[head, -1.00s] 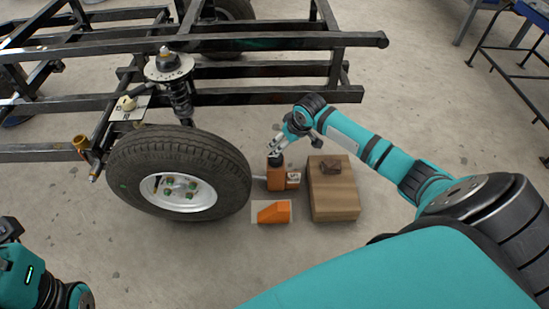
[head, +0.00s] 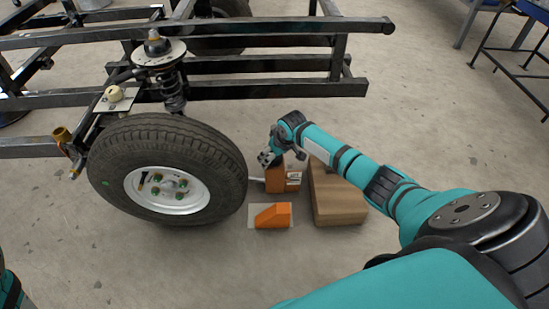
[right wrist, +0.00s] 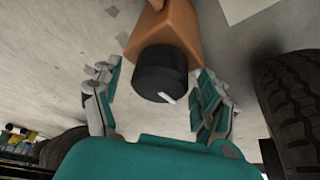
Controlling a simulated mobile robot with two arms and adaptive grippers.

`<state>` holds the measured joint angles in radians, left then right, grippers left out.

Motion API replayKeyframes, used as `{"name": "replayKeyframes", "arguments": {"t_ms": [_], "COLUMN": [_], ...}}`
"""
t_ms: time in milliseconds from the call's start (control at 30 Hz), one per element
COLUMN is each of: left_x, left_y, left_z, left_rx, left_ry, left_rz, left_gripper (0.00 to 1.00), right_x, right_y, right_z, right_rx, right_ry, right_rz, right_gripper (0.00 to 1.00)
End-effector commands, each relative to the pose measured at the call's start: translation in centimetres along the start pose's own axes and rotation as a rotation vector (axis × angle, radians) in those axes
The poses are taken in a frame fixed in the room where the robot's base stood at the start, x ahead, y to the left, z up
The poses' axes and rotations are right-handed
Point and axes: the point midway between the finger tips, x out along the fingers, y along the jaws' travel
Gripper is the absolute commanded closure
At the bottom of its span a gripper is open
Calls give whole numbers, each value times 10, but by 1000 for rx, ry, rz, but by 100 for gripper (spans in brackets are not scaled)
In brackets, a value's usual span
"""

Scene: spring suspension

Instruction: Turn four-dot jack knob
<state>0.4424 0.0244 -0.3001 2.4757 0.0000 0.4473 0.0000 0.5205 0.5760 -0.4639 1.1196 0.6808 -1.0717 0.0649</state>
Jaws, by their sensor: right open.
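The orange jack (head: 276,180) stands on the floor just right of the wheel, with a label on its side; its dots are too small to count. In the right wrist view its black round knob (right wrist: 160,72) shows, with a white mark on its face. My right gripper (head: 266,159) is at the top of the jack and hides the knob in the head view. In the right wrist view the open fingers (right wrist: 160,88) lie on either side of the knob, with gaps and no visible contact. Only a bit of my left arm shows at the lower left edge; its gripper is out of view.
The tyred wheel (head: 226,170) and black frame (head: 260,92) stand left and behind. An orange wedge block (head: 271,216) lies on a pale sheet (head: 254,222) in front of the jack. A wooden box (head: 338,206) stands right. The front floor is clear.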

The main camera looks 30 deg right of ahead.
Motion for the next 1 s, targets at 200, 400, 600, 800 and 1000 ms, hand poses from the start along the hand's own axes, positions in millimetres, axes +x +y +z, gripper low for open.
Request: {"name": "replayKeyframes", "arguments": {"t_ms": [200, 400, 600, 800, 1000], "left_x": [1, 1, 1, 1, 3], "left_y": [0, 0, 0, 0, 0], "left_z": [0, 0, 0, -1, -1], "left_rx": [0, 0, 0, -1, -1], "left_ry": [1, 1, 2, 3, 5], "left_rz": [0, 0, 0, 0, -1], "left_gripper": [50, 50, 50, 50, 50], "right_x": [0, 0, 0, 0, -1], "right_y": [0, 0, 0, 0, 0], "right_z": [0, 0, 0, 0, 0], "right_rx": [0, 0, 0, -6, -53], "right_ry": [0, 0, 0, 0, 0], "right_rz": [0, 0, 0, -2, -22], "right_gripper": [24, 49, 75, 81, 81]}}
